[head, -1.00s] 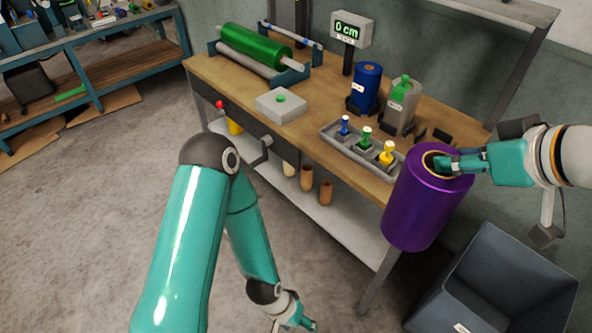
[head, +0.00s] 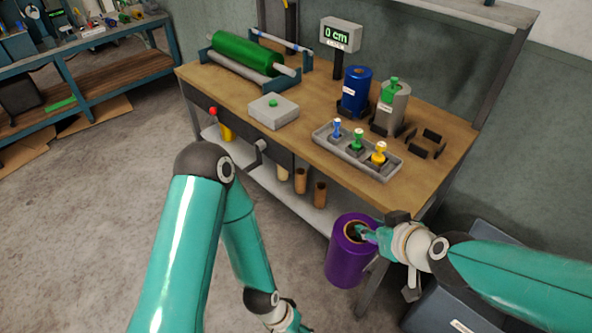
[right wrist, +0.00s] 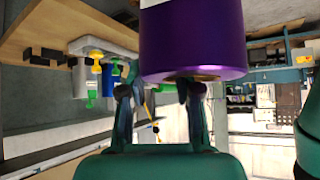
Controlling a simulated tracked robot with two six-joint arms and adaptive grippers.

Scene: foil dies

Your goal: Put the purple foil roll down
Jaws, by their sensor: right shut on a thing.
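The purple foil roll (head: 347,258) hangs upright at the front right of the workbench (head: 290,142), below the level of its top. In the head view it overlaps the lower shelf's right end; I cannot tell whether it touches anything. My right gripper (head: 362,234) is shut on the roll at its open core end. The right wrist view shows the roll (right wrist: 192,40) beyond the fingers (right wrist: 157,92), with its core end against them. My left gripper (head: 287,322) is low at the bottom edge, partly cut off, and its fingers are unclear.
Empty dark brackets (head: 428,143) stand on the bench's right end, beside a grey roll (head: 393,108) and a blue roll (head: 355,92). A grey tray (head: 330,136) holds coloured-handled dies. A dark bin (head: 425,310) stands on the floor at lower right, partly behind my right arm.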

